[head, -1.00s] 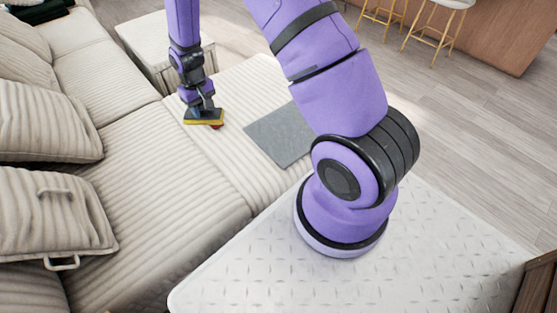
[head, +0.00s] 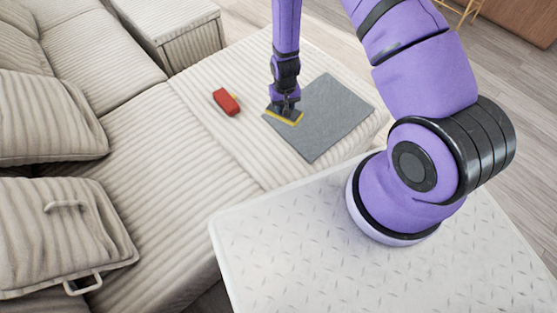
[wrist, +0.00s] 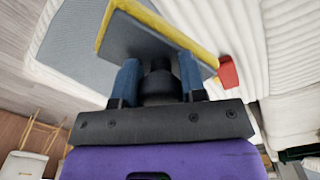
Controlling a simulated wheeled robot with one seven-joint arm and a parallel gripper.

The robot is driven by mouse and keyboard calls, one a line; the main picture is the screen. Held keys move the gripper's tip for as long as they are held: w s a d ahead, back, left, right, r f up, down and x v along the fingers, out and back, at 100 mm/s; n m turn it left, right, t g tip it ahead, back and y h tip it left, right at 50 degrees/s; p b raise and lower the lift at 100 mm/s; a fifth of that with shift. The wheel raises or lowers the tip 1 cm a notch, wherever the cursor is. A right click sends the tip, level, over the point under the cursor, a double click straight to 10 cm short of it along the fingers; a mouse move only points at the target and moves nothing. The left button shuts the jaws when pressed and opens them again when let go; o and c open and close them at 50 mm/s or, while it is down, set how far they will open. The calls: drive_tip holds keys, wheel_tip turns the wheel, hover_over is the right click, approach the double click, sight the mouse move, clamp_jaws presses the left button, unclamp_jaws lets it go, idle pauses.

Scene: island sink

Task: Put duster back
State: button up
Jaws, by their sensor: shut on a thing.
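The duster (head: 283,119), a dark grey block with a yellow edge, is in my gripper (head: 285,102). It is over the left part of the grey mat (head: 325,132); I cannot tell whether it touches the mat. In the wrist view, the two fingers of my gripper (wrist: 158,72) are shut on the duster (wrist: 140,38), which looks tilted in the picture. The grey mat (wrist: 70,55) shows behind it at the left.
A red object (head: 226,102) lies on the ribbed sofa seat (head: 200,130), left of the mat; it also shows in the wrist view (wrist: 229,73). A ribbed ottoman (head: 180,25) stands at the back. Cushions (head: 65,235) are at the left.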

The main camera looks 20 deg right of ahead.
drive_tip(key=s+a+f+m, duration=0.3)
drive_tip(key=s+f, duration=1.5)
drive_tip(key=s, duration=0.3)
drive_tip(key=w, duration=0.5)
drive_tip(key=w+f, duration=0.1)
drive_tip(key=w, duration=0.4)
drive_tip(key=w+a, duration=0.1)
drive_tip(key=w, duration=0.5)
drive_tip(key=shift+a+f, duration=0.1)
drive_tip(key=shift+f, duration=2)
drive_tip(key=o, duration=0.5)
drive_tip(key=shift+f, duration=0.15)
drive_tip(key=o, duration=0.5)
drive_tip(key=shift+c, duration=0.2)
